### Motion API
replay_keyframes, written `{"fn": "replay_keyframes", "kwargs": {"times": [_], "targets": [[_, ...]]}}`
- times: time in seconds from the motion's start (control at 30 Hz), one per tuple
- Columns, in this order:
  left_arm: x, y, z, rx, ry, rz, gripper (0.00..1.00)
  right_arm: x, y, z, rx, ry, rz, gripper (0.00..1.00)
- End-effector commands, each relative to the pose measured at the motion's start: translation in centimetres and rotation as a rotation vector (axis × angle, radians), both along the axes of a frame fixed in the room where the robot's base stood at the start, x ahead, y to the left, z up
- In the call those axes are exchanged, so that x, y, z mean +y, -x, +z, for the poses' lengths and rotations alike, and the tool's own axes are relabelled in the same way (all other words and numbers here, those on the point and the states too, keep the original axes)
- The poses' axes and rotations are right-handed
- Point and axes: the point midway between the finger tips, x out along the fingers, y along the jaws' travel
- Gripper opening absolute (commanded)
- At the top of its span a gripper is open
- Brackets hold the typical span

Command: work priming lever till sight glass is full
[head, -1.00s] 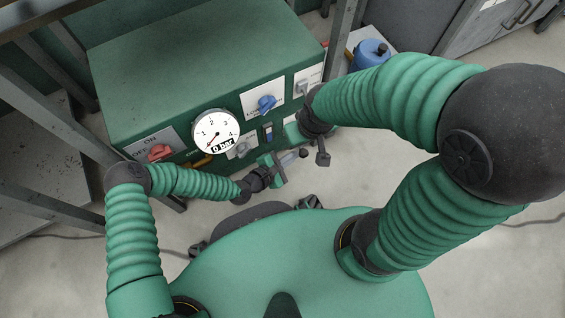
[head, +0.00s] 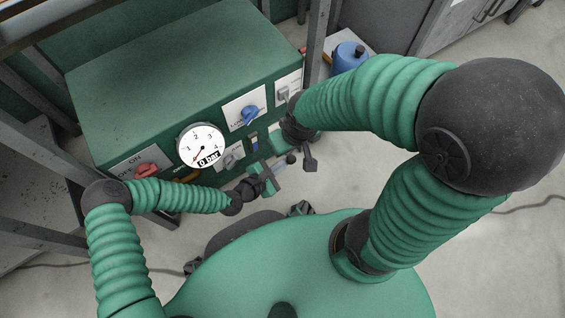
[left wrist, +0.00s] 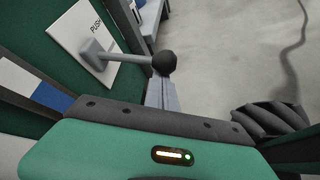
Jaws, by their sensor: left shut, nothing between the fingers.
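The priming lever (left wrist: 128,59) shows in the left wrist view as a grey rod with a black ball knob, standing out from a white plate marked PUSH. In the head view its black knob (head: 291,158) shows beside my left gripper (head: 280,170). My left gripper is shut and empty, its grey fingers (left wrist: 162,95) close to the knob; contact is unclear. The sight glass (head: 255,142) is a narrow window on the cabinet front. In the left wrist view a strip (left wrist: 38,88), likely the glass, is part white, part blue. My right gripper's fingers are hidden.
The green cabinet (head: 170,75) carries a gauge (head: 200,145) reading 0 bar, a red ON/OFF switch (head: 146,169), a blue knob (head: 250,115) and grey levers on white plates. Grey posts flank it. A blue container (head: 348,58) stands behind right. Floor is open at right.

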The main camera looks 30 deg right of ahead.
Motion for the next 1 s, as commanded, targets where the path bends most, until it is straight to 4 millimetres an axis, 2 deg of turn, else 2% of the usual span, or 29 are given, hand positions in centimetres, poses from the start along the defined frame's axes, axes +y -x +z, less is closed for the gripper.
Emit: {"fn": "replay_keyframes", "kwargs": {"times": [0.27,0.57,1.0], "targets": [[0.0,0.2,1.0,0.092,0.010,0.002,0.00,0.0,0.0,0.6,0.000,0.000,0.000,0.00],[-0.1,0.5,3.5,0.315,0.030,0.002,0.00,0.0,0.0,2.3,0.000,0.000,0.000,0.00],[-0.2,0.7,6.1,0.304,0.029,-0.002,0.00,0.0,0.0,5.4,0.000,0.000,0.000,0.00]]}}
